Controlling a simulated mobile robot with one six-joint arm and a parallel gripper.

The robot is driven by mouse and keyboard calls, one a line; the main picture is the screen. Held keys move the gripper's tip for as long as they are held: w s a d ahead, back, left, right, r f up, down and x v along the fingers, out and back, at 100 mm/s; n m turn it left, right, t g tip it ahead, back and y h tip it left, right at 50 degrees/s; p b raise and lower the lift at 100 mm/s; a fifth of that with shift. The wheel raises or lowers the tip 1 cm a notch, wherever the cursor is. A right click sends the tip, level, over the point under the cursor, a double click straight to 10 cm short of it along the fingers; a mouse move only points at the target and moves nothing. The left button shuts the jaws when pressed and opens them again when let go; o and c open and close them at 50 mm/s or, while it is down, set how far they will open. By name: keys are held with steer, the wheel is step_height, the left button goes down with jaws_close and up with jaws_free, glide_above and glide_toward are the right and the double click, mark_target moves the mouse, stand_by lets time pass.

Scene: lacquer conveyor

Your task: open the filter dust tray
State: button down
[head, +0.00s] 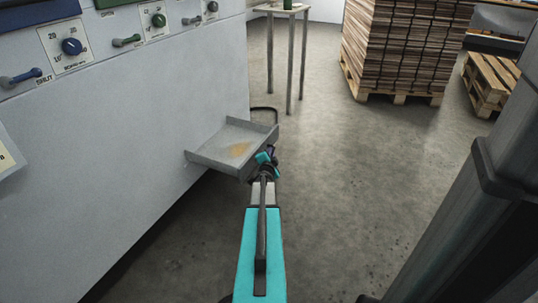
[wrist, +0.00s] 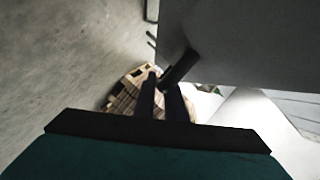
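The filter dust tray (head: 212,155) is a shallow grey metal tray standing out from the side of the pale machine, with a patch of tan dust in it. My gripper (head: 268,157) is at the tray's front edge in the head view, and the arm hides part of that edge. In the wrist view a grey panel of the tray (wrist: 245,40) fills the upper right, with a dark handle (wrist: 181,66) projecting from it. My gripper's dark fingers (wrist: 161,88) are close together with the handle's end between them; the contact itself is partly hidden.
The pale machine (head: 120,130) with knobs and levers fills the left. A small table (head: 290,60) stands behind, and a pallet of stacked boards (head: 400,45) is at the back. Another pallet (head: 490,80) is at far right. The concrete floor right of the tray is clear.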

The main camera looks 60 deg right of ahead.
steer(key=c, duration=1.8)
jaws_free()
steer(key=shift+s+d+f, duration=0.1)
steer(key=shift+s+f, duration=0.05)
steer(key=shift+s, duration=0.45)
steer(key=shift+w, duration=0.15)
steer(key=shift+w, duration=0.1)
steer(key=shift+a, duration=0.2)
steer(key=shift+p+v, duration=1.5)
steer(key=shift+v, duration=5.3)
steer(key=shift+s, duration=0.25)
